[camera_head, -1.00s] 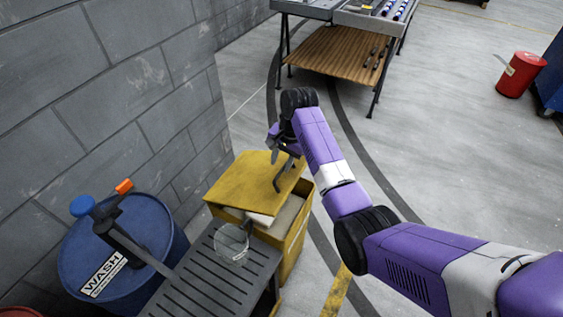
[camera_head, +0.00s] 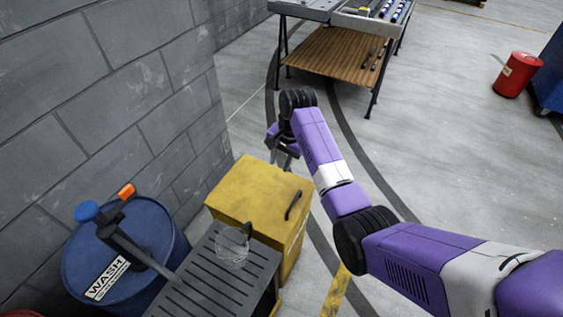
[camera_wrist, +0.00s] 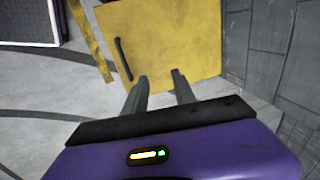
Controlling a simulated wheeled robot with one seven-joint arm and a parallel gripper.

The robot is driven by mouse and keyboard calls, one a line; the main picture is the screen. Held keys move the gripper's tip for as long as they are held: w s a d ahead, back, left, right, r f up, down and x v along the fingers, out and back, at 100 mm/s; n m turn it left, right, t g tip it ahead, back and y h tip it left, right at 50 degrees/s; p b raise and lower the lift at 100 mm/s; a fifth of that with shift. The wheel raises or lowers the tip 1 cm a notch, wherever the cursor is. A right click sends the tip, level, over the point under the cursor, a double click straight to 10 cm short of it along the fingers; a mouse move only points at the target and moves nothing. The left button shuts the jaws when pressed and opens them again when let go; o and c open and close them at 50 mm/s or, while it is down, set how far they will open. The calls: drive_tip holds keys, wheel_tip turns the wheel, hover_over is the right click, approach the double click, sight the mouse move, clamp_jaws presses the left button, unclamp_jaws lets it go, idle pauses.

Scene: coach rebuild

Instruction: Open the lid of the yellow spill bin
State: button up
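The yellow spill bin (camera_head: 292,245) stands beside the slatted bench at lower centre in the head view. Its flat yellow lid (camera_head: 252,195) lies down on the bin, shut as far as I can see. A dark bar handle (camera_head: 293,205) sits on the lid's right part. In the wrist view the lid (camera_wrist: 175,40) fills the upper middle, with the handle (camera_wrist: 123,58) at its left. My gripper (camera_head: 284,160) is at the lid's far edge, clear of the handle. In the wrist view my gripper (camera_wrist: 159,76) has its fingers apart with nothing between them.
A slatted bench (camera_head: 215,285) with a clear glass vessel (camera_head: 233,248) adjoins the bin's near side. A blue WASH drum (camera_head: 150,235) stands at left. A block wall (camera_head: 100,90) runs along the left. The floor at right is open, with a red can (camera_head: 514,75) farther off.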

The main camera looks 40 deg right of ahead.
wheel_tip(320, 180, up, 6)
drive_tip(key=w+p, duration=0.1)
drive_tip(key=p, duration=0.3)
drive_tip(key=shift+w+a+r+p, duration=0.15)
drive_tip(key=shift+a+p, duration=0.1)
drive_tip(key=shift+p, duration=0.15)
idle(0.7)
